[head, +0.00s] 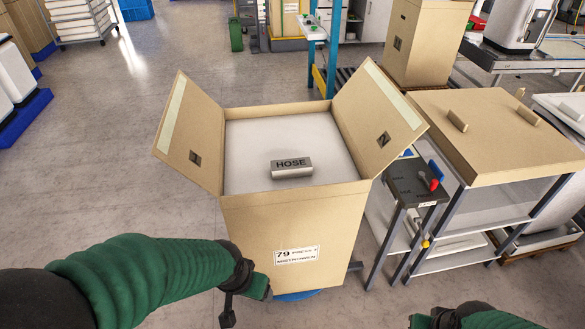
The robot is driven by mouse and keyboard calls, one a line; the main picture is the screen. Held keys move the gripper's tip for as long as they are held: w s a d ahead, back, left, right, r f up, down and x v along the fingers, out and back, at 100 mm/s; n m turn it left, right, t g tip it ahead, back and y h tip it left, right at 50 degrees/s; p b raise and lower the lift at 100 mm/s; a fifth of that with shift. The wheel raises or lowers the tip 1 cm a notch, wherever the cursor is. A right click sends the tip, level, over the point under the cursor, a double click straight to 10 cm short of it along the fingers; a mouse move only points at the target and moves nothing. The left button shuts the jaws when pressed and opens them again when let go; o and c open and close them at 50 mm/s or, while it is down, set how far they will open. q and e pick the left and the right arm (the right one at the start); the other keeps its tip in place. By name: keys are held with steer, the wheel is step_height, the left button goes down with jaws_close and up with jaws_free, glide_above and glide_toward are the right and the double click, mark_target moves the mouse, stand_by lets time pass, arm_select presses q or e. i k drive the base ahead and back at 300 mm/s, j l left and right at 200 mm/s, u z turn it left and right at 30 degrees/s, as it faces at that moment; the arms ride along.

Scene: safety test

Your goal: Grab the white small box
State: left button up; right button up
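A small white-grey box marked HOSE (291,169) lies on the pale top surface (262,135) inside a large open cardboard box (270,235). The cardboard box has its left and right flaps spread outward. My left gripper (243,292) is in front of the cardboard box at its lower left, well short of the small box and not touching it. Its fingers are hard to make out. My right gripper (437,319) shows only partly at the bottom edge, right of the cardboard box. Its fingers cannot be read either.
A small dark stand (412,185) with red and blue items stands right of the cardboard box. Beside it is a shelved cart (470,225) with a cardboard box (495,135) on top. The left flap (190,135) and right flap (375,110) flank the opening.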

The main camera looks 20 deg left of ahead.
mark_target(283, 169)
steer(key=i+l+u, duration=0.2)
steer(key=i, duration=0.3)
steer(key=i+l+u, duration=0.25)
steer(key=i+l, duration=0.2)
